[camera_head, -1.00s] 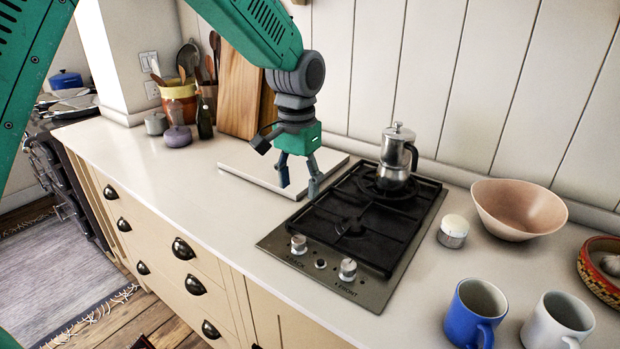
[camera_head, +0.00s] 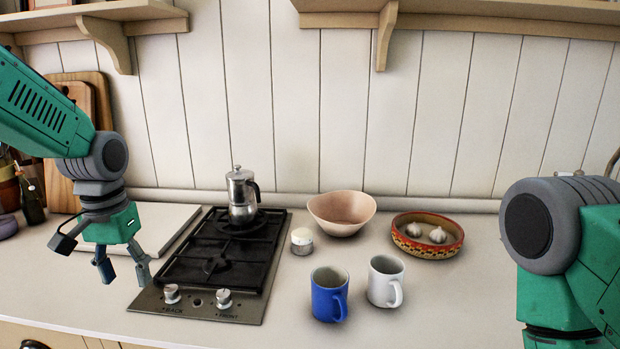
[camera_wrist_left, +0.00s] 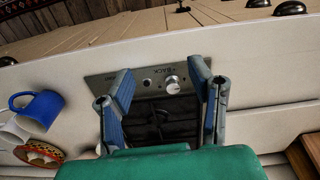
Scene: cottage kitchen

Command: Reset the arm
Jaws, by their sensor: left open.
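My left gripper (camera_head: 123,270) hangs above the counter at the left, pointing down, near the front left corner of the black gas hob (camera_head: 217,255). Its two fingers are apart with nothing between them. In the left wrist view the open fingers (camera_wrist_left: 160,100) frame the hob's front edge and a knob. My right arm (camera_head: 565,240) shows at the right edge of the head view; its gripper is out of the picture.
A moka pot (camera_head: 241,197) stands on the hob. To the right are a small jar (camera_head: 302,243), a pink bowl (camera_head: 342,213), a blue mug (camera_head: 328,300), a white mug (camera_head: 384,284) and a patterned bowl (camera_head: 411,247) with garlic. Shelves (camera_head: 470,12) hang above. The front right counter is clear.

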